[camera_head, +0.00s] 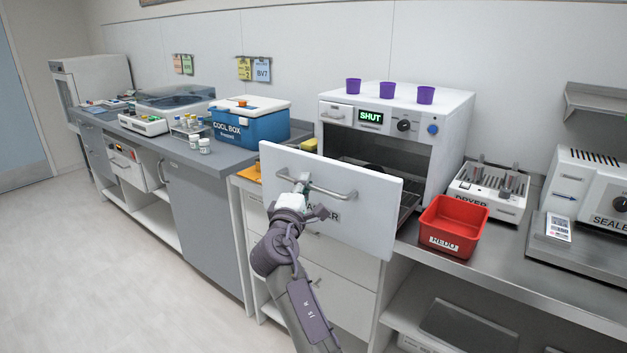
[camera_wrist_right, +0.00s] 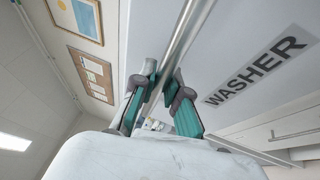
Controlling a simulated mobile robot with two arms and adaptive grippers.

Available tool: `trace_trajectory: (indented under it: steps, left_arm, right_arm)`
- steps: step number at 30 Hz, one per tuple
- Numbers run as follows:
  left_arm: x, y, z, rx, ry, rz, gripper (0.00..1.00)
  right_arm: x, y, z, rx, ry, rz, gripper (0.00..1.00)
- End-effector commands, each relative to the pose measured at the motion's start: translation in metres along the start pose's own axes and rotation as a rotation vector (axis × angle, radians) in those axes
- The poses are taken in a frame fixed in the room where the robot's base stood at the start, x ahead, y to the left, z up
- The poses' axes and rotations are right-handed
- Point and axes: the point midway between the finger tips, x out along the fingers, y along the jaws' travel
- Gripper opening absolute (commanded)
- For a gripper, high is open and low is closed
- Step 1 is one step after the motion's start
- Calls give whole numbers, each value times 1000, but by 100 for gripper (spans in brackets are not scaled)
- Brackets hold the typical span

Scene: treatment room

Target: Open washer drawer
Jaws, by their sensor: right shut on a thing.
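The washer (camera_head: 459,112) is a white machine on the counter with a green "SHUT" display. Its white drawer front (camera_head: 372,222) stands out from the body, with a dark opening and a rack visible behind it. The bar handle (camera_head: 335,194) crosses the front. My right gripper (camera_head: 301,184) is shut on the handle toward its left end and partly covers the label. In the right wrist view the teal-padded fingers (camera_wrist_right: 163,92) close around the bar (camera_wrist_right: 181,38), beside the "WASHER" label (camera_wrist_right: 257,70). My left gripper is not in view.
Several purple cups (camera_head: 387,90) stand on top of the washer. A red bin (camera_head: 453,227) and a dryer rack (camera_head: 491,190) are to its right, a sealer (camera_head: 592,190) farther right. A blue cool box (camera_head: 250,124) is to the left. Open floor lies at front left.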

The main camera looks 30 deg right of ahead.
Motion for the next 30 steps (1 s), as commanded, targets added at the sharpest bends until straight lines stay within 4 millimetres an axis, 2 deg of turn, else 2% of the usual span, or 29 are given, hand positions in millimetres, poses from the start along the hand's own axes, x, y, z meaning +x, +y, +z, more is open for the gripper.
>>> trace_trajectory:
  steps: [3,9,23,24,28,30]
  left_arm:
    - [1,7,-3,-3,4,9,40]
    - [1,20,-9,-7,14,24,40]
    - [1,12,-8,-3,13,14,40]
    - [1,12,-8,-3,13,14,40]
    - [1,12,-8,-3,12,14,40]
    - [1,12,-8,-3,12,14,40]
  right_arm:
    - [-17,2,-7,0,2,-2,0]
    - [-32,6,-13,1,1,-2,0]
    - [-36,7,-15,0,-1,-2,0]
    - [-36,7,-15,0,-1,-2,16]
    - [-36,7,-15,0,-1,-1,38]
    - [-36,7,-15,0,-1,0,39]
